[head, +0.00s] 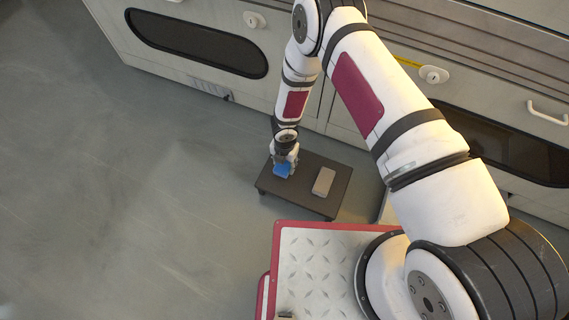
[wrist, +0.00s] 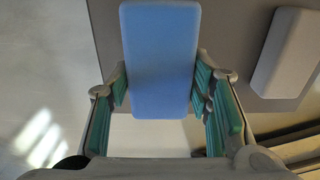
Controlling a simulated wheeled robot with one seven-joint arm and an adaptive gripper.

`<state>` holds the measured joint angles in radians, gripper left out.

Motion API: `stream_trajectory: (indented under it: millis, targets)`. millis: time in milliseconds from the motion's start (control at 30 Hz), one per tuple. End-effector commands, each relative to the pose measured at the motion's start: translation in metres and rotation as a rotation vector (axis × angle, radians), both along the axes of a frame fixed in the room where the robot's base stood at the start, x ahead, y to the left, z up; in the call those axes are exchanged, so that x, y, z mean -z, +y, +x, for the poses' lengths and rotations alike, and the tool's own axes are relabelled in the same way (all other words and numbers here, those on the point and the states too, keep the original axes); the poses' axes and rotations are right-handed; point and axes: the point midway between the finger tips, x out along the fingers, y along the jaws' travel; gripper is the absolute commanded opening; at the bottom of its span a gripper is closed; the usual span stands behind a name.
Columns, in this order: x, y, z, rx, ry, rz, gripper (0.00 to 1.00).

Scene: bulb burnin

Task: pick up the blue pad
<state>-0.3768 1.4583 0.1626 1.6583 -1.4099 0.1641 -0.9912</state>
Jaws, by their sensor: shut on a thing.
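The blue pad (wrist: 160,62) is a flat block with rounded corners. In the wrist view it sits between the two green-lined fingers of my gripper (wrist: 160,95), which are shut on it. In the head view the blue pad (head: 283,170) shows at the left part of a low dark table, right below my gripper (head: 285,160). I cannot tell whether the pad still touches the table top.
A grey pad (head: 324,181) lies on the low dark table (head: 309,200), right of the blue pad; it also shows in the wrist view (wrist: 287,52). Light cabinets (head: 190,75) with dark windows stand behind. Open floor (head: 120,200) lies to the left.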

Motion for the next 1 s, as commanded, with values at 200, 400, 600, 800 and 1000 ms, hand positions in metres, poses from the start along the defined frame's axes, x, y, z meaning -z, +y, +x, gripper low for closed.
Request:
stream_trajectory:
  millis: [200, 400, 600, 800, 1000]
  targets:
    - [0.006, -0.004, -0.018, -0.018, 0.005, -0.007, 0.20]
    - [-0.001, -0.008, -0.031, -0.006, 0.000, -0.003, 0.20]
    - [-0.007, -0.022, -0.070, -0.004, 0.005, -0.006, 0.20]
    - [-0.013, -0.037, -0.111, -0.003, 0.002, -0.005, 0.20]
    - [-0.015, -0.045, -0.140, -0.001, 0.001, -0.001, 0.20]
